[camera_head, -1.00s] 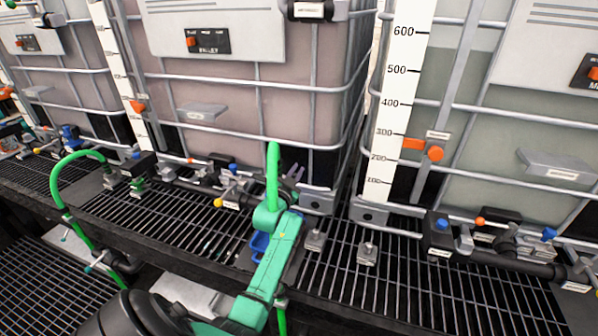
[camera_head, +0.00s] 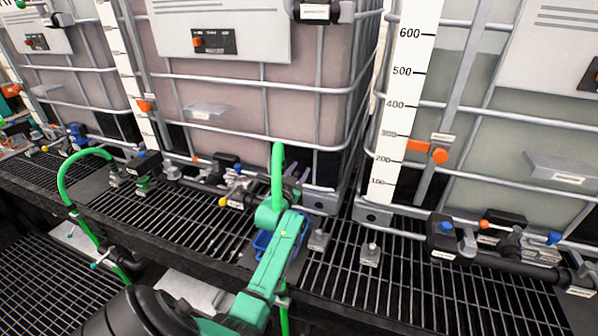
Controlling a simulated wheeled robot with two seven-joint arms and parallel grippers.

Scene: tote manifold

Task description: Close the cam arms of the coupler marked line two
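My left arm reaches up from the bottom of the head view. Its gripper (camera_head: 293,189) is mostly hidden behind my own green wrist, beside a looped green hose (camera_head: 278,160). I cannot tell whether it is open or touching anything. A second green hose (camera_head: 64,178) loops down at the left to a dark fitting (camera_head: 124,258) with a teal-tipped lever. Small white tags sit on several fittings, but I cannot read "line two" on any, so I cannot tell which coupler is meant or how its cam arms stand. My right gripper is out of view.
Caged totes stand behind a black grating (camera_head: 350,285). Valve fittings with yellow, blue and orange knobs line their bases, including a dark pipe (camera_head: 510,265) at the right. A blue object (camera_head: 264,243) lies partly behind my wrist. The grating's right front is fairly clear.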

